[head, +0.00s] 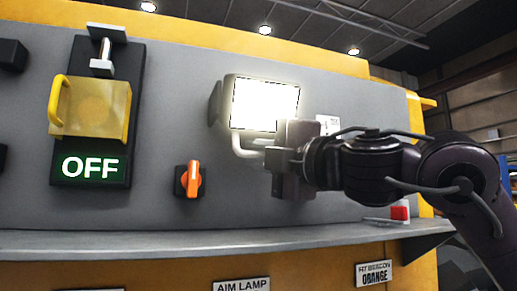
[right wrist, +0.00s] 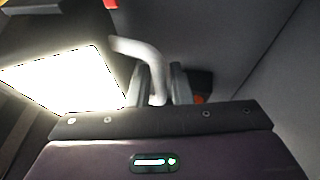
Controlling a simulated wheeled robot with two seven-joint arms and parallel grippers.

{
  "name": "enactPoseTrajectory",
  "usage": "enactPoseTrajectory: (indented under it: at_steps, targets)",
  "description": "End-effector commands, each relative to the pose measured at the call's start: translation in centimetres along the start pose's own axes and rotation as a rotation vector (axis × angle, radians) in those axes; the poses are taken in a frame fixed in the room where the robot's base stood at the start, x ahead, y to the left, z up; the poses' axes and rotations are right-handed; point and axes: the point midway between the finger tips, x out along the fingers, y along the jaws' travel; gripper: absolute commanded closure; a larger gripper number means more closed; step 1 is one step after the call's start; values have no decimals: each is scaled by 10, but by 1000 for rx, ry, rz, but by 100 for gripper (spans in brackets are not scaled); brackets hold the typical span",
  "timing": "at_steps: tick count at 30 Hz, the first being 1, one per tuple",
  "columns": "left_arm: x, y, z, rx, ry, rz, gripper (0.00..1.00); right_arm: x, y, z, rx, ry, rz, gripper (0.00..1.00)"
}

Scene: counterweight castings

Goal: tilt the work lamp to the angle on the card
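The work lamp (head: 265,104) is lit and mounted on the grey panel, with a pale bar handle (head: 243,149) under its face. A small white card (head: 328,122) sits right of the lamp; its marking is too small to read. My right gripper (head: 277,160) reaches in from the right at the lamp's lower edge. In the right wrist view the bright lamp face (right wrist: 65,80) is at the left, and the handle (right wrist: 143,55) runs down between my two fingers (right wrist: 158,88), which appear closed on it. My left gripper is not in view.
An orange rotary switch (head: 193,179) and a yellow-covered box (head: 92,108) with an OFF sign (head: 90,168) are to the left. A grey ledge (head: 200,243) runs below, with a red block (head: 399,212) near its right end. An AIM LAMP label (head: 241,285) is under the ledge.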

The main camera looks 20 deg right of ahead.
Motion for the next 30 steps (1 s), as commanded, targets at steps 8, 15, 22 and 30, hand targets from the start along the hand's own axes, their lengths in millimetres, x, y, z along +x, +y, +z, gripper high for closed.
enactPoseTrajectory:
  at_steps: [8, 15, 22, 30]
  targets:
    - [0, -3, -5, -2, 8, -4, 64, 0, -1, 0, 0, 0, -1, 90]
    - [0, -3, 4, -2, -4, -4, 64, 0, -1, 0, 0, 1, -1, 100]
    - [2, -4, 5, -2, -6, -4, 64, -7, 3, -4, 0, 4, 1, 100]
    - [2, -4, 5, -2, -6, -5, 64, -14, 9, -8, -1, 4, 2, 100]
